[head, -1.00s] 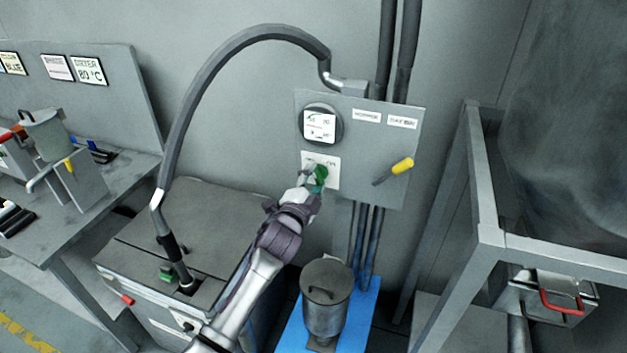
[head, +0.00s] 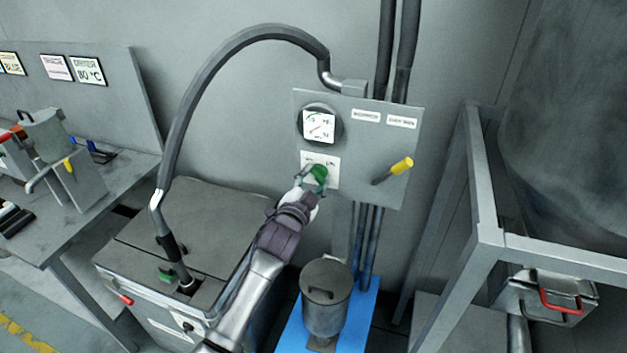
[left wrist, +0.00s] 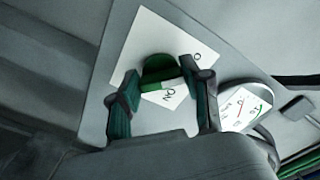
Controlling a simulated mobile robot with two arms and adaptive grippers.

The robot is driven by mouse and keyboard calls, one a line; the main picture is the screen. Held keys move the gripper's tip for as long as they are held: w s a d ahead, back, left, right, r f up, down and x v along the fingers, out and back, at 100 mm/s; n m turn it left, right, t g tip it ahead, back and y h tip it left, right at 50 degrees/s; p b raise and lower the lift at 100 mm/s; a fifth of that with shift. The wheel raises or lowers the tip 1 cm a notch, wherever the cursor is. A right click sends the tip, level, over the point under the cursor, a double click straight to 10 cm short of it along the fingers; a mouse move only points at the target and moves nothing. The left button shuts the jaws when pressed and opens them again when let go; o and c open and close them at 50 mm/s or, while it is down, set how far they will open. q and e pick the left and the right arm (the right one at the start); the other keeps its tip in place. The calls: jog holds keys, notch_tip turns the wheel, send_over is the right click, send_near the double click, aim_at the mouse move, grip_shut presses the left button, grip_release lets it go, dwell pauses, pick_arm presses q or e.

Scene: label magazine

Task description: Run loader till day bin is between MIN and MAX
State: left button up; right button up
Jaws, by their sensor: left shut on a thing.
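A green knob (head: 319,175) sits on a white plate low on the grey loader panel (head: 352,185). My left gripper (head: 313,174) is shut on this knob. In the left wrist view, its two fingers stand on either side of the green knob (left wrist: 157,70), and "ON" is legible on the plate (left wrist: 150,35). A round gauge (head: 319,125) with a white face and green arc is above the knob; its reading is too small to tell. A "DAY BIN" label (head: 402,122) is at the panel's upper right. No MIN or MAX marks are legible. My right gripper is not seen.
A yellow-handled lever (head: 402,165) sticks out of the panel's right side. A lidded grey canister (head: 326,300) stands on a blue base (head: 360,320) below. A hose (head: 190,110) arches to the grey cabinet (head: 215,215). A metal frame (head: 480,235) stands at right.

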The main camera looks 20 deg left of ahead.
pick_arm(q)
jog(key=shift+f, duration=0.1)
jog(key=o, duration=1.2)
jog(key=shift+c, duration=0.2)
jog(key=shift+s, duration=0.1)
jog(key=s, duration=1.2)
jog(key=shift+a, duration=0.25)
jog(key=shift+w, duration=0.1)
